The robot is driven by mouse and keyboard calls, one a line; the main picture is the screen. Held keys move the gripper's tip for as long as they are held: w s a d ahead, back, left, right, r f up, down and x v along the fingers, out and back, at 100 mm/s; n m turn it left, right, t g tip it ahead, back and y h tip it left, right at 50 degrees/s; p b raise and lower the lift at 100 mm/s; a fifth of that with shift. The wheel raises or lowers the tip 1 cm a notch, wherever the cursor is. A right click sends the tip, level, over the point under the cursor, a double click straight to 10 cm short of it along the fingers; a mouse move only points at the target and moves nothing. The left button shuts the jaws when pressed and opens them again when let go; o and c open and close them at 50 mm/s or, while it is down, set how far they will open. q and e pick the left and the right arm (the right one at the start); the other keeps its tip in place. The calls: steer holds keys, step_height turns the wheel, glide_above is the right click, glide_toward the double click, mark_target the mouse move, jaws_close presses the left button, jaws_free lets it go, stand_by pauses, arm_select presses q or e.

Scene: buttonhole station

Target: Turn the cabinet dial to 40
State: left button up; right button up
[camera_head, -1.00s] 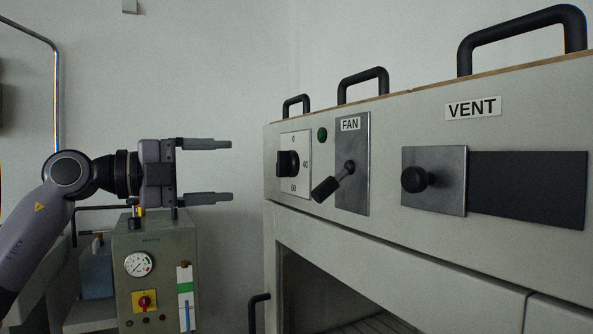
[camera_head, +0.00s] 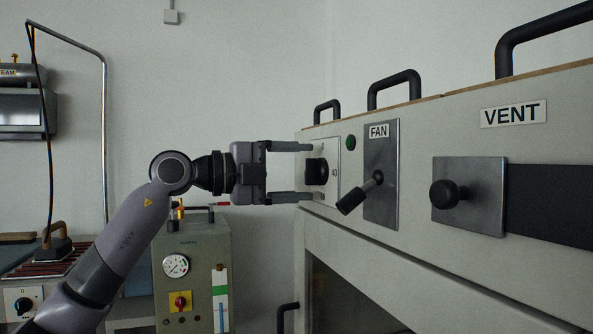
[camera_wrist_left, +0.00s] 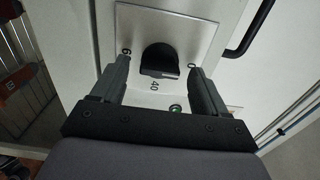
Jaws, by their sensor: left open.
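The cabinet dial is a black knob (camera_head: 317,171) on a pale plate (camera_head: 332,186) at the left end of the cabinet front. The knob also shows in the left wrist view (camera_wrist_left: 159,62), with 40 below it, 0 at its right and a partly hidden 6 at its left. My left gripper (camera_head: 308,171) is open, its fingers above and below the knob in the head view. In the left wrist view its fingers (camera_wrist_left: 159,72) stand either side of the knob, with gaps visible. I cannot tell the knob's exact setting. My right gripper is out of view.
Right of the dial are a green button (camera_head: 351,142), the FAN lever (camera_head: 360,192) and the VENT knob (camera_head: 446,194). Black handles (camera_head: 394,88) stand along the cabinet top. A grey unit with a gauge (camera_head: 176,265) stands below my left arm.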

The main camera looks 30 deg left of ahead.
arm_select(q)
steer(key=c, duration=1.1)
steer(key=shift+o, duration=0.2)
steer(key=shift+m, duration=0.3)
steer(key=m+p, duration=0.4)
steer(key=m, duration=1.2)
steer(key=shift+d+m, duration=0.1)
steer(key=shift+m, duration=0.6)
